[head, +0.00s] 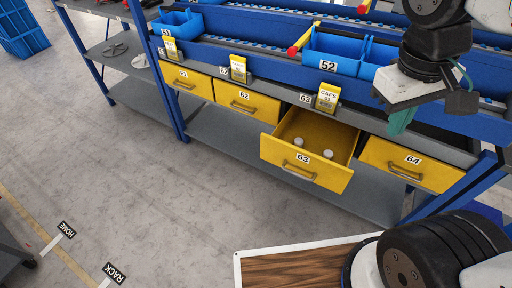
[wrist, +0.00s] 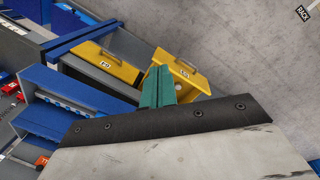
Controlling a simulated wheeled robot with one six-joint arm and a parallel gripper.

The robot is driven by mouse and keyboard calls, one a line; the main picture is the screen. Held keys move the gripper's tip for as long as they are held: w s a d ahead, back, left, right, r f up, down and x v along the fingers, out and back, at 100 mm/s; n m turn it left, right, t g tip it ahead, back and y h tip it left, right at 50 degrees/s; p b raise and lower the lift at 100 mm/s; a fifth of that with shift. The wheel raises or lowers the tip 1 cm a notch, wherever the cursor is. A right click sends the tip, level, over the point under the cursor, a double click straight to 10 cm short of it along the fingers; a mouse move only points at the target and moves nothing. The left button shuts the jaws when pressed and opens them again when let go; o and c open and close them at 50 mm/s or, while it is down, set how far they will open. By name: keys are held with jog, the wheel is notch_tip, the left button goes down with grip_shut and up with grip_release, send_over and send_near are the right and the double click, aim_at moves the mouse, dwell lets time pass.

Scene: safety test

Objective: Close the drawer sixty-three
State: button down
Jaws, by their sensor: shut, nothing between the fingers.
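Drawer sixty-three (head: 322,177) is yellow and stands pulled out of the rack, with two small pale round things (head: 313,148) inside. Its front has a bar handle (head: 299,170) and a 63 label. It also shows in the wrist view as the yellow drawer on the right (wrist: 186,72), partly hidden by my fingers; its label is too small to read surely. My gripper (head: 399,126) has green fingers, shut and empty. In the head view it is right of the open drawer, above drawer 64. In the wrist view the fingers (wrist: 157,88) overlap the drawer's near part; contact cannot be told.
Drawers 61 (head: 186,78), 62 (head: 246,100) and 64 (head: 408,165) are shut. Blue bins, one marked 52 (head: 334,54), stand on the rack above. A grey shelf (head: 225,134) lies below. The floor (head: 150,190) in front is clear.

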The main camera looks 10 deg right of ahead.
jog(key=w+a+f+n+t+h, duration=0.1)
jog(key=w+a+f+n+h, duration=0.35)
jog(key=w+f+n, duration=0.3)
jog(key=w+a+f+n+t+h, duration=0.1)
jog(key=w+a+f+n+h, duration=0.35)
jog(key=w+f+n, duration=0.35)
jog(key=w+a+f+n+t+h, duration=0.1)
jog(key=w+a+f+n+t, duration=0.2)
jog(key=a+f+n+t, duration=0.35)
jog(key=n+t+y, duration=0.3)
jog(key=n, duration=0.2)
send_near(272, 140)
jog(key=x, duration=0.5)
jog(key=shift+s+f, duration=0.2)
jog(key=shift+f, duration=0.1)
jog(key=shift+w+d, duration=0.5)
jog(key=shift+w, duration=0.15)
jog(key=shift+w, duration=0.1)
